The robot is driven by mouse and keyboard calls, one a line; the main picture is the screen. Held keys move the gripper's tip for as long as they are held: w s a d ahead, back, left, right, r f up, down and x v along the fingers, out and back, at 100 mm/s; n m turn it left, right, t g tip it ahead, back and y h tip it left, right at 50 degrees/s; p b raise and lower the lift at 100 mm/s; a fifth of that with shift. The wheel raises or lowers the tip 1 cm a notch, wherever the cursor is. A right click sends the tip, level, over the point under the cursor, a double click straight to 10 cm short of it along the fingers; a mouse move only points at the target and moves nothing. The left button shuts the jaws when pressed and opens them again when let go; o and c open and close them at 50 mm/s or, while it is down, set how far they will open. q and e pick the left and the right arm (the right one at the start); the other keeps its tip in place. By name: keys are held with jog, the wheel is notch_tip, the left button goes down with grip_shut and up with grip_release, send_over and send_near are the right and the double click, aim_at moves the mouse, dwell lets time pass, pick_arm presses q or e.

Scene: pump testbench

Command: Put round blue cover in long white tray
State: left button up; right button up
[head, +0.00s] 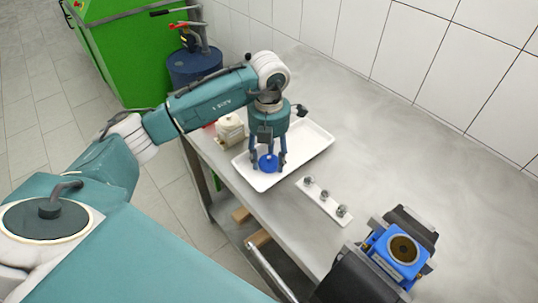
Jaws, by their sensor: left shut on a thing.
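The round blue cover (268,163) is between the fingers of my left gripper (268,160), which is shut on it and points straight down. The cover is over the near left part of the white tray (310,145), a wide shallow tray on the metal table. I cannot tell whether the cover touches the tray floor. The fingers hide parts of the cover's edge. My right gripper is not in view.
A blue and black pump unit (400,249) stands at lower right. A cream part (230,128) sits left of the tray. The table (420,155) is clear at right.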

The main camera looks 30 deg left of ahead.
pick_arm(q)
jog(key=shift+f, duration=0.1)
jog(key=o, duration=1.2)
notch_tip(320, 180, up, 12)
jog(key=shift+r+b, duration=0.2)
jog(key=shift+b, duration=0.9)
